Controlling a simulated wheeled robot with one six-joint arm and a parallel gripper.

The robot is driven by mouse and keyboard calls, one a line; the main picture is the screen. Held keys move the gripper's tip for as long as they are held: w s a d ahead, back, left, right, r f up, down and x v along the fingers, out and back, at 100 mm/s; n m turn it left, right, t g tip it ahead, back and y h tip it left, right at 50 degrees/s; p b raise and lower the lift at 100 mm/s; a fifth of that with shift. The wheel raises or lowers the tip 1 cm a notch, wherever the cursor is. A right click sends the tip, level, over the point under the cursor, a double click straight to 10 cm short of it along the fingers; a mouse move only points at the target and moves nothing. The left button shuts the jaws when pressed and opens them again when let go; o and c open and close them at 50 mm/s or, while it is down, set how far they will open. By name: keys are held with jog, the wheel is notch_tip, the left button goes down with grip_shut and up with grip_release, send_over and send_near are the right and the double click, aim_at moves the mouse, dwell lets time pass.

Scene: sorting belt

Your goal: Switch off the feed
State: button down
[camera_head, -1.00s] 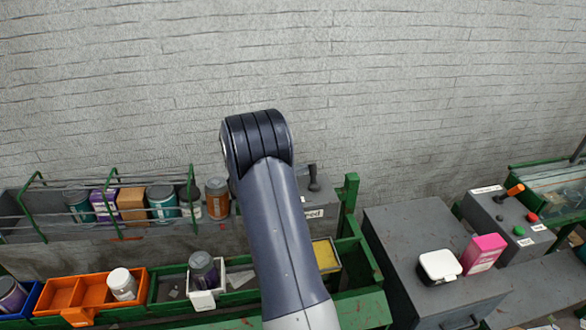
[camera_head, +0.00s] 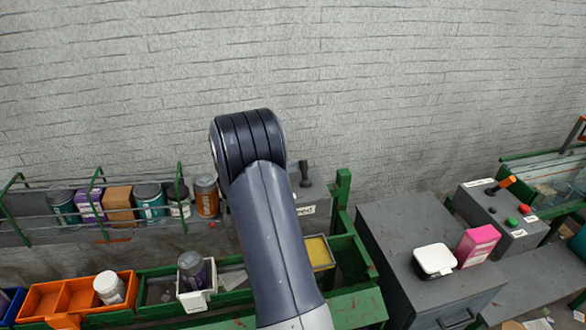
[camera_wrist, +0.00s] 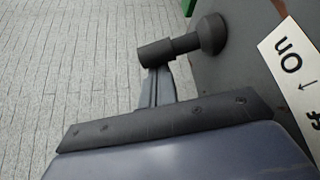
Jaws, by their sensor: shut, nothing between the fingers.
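The feed control is a grey box with a dark lever (camera_head: 304,173) and a white label (camera_head: 306,210) ending in "eed", just right of my arm in the head view. In the wrist view the dark lever (camera_wrist: 172,48) sticks out sideways from its round base. A white label (camera_wrist: 290,65) reading "On" with an arrow lies to its right, cut off by the frame edge. My gripper (camera_wrist: 157,82) is shut and empty, its tips at the lever's free end. I cannot tell whether they touch. The head view hides my gripper behind my arm.
A wire-railed shelf with bottles and boxes (camera_head: 118,205) is at left, above an orange bin (camera_head: 80,294). At right, a grey cabinet (camera_head: 385,245) carries a white box (camera_head: 434,260) and a pink box (camera_head: 477,245). Beyond is another control box (camera_head: 490,205) with an orange-handled lever.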

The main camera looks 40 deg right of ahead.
jog(key=shift+s+a+f+m+h+b, duration=0.15)
jog(key=shift+s+m+h+b, duration=0.25)
jog(key=shift+b, duration=1.7)
jog(key=m+b, duration=0.1)
jog(key=b, duration=0.5)
jog(key=shift+s+a+h, duration=0.2)
jog(key=shift+h, duration=0.1)
jog(key=b, duration=0.1)
jog(key=m+b, duration=0.1)
jog(key=b, duration=0.1)
jog(key=shift+s+a+t, duration=0.15)
jog(key=shift+s+t, duration=0.1)
jog(key=shift+t, duration=0.05)
jog(key=shift+s+a+r+h+b, duration=0.15)
jog(key=shift+s+r+h+b, duration=0.25)
jog(key=shift+b, duration=0.55)
jog(key=s+a+b, duration=0.1)
jog(key=s+b, duration=0.1)
jog(key=b, duration=0.3)
jog(key=shift+a+r, duration=0.1)
jog(key=shift+s, duration=0.1)
jog(key=shift+a, duration=0.15)
jog(key=a, duration=1)
jog(key=shift+a+r, duration=0.15)
jog(key=shift+a, duration=0.15)
